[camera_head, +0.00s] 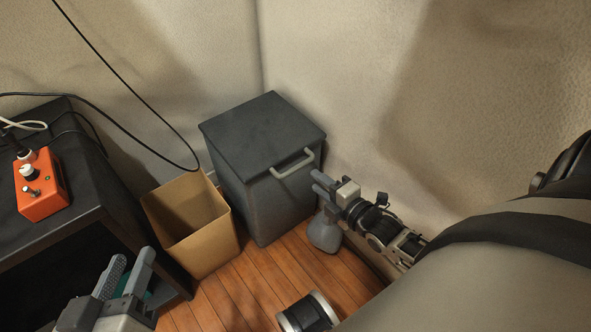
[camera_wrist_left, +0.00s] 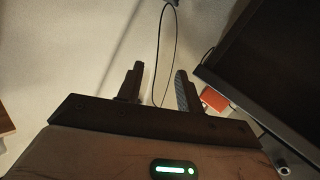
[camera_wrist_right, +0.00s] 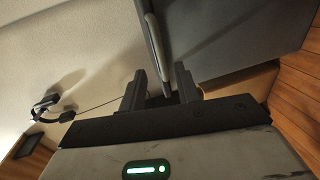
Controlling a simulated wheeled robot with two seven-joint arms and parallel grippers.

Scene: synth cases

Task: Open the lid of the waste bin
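The waste bin (camera_head: 268,200) is a dark grey box in the corner. Its flat lid (camera_head: 262,133) is down, with a light grey bar handle (camera_head: 292,164) at its front right edge. My right gripper (camera_head: 317,183) is just right of and below the handle, pointing at the bin. In the right wrist view its fingers (camera_wrist_right: 159,88) are apart, and the handle bar (camera_wrist_right: 154,45) runs down toward the gap between them; contact is unclear. My left gripper (camera_head: 132,268) is low at the left, open and empty; its fingers (camera_wrist_left: 158,85) also show apart in the left wrist view.
An open cardboard box (camera_head: 213,250) stands close left of the bin. A black table (camera_head: 60,228) with an orange device (camera_head: 41,186) and cables is at the left. A grey rounded object (camera_head: 324,233) is on the floor under my right gripper. Walls close in behind and right.

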